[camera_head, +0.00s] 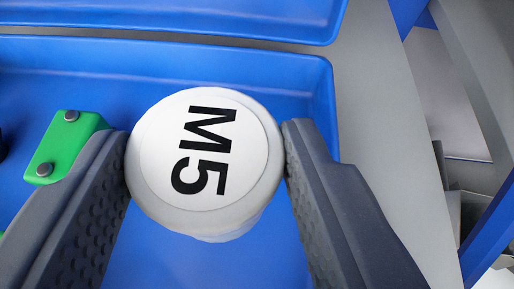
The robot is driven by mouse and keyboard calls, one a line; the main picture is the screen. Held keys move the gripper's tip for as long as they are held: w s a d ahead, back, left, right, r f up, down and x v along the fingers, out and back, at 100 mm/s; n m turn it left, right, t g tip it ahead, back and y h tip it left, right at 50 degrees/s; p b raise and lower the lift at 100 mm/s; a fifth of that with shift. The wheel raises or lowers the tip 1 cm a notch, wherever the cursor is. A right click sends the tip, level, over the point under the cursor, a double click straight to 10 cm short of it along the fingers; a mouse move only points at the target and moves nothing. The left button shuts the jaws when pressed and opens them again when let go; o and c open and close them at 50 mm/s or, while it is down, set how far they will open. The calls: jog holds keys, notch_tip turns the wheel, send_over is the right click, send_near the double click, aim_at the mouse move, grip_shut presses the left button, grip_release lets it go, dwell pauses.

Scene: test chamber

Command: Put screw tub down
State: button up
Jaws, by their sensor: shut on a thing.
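The screw tub (207,165) is a round white tub with "M5" in black on its lid, seen from above. My gripper (206,160) is shut on it, one dark ridged finger on its left side and one on its right. The tub is over or inside a blue tray (180,62). Its base is hidden, so I cannot tell whether it touches the tray floor.
A green part (62,147) with grey bolts lies in the tray, left of the left finger. A second blue tray (190,14) lies beyond. A grey surface (385,110) runs along the right, with blue and grey frame bars past it.

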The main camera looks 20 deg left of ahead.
aim_at(221, 236)
jog(key=shift+w, duration=0.25)
jog(key=shift+f+b, duration=0.4)
jog(key=shift+f, duration=1.4)
jog(key=shift+f, duration=0.1)
jog(key=o, duration=1.1)
jog(key=shift+r, duration=0.2)
jog(key=p+v, duration=0.1)
jog(key=v, duration=1.1)
jog(key=shift+f, duration=0.1)
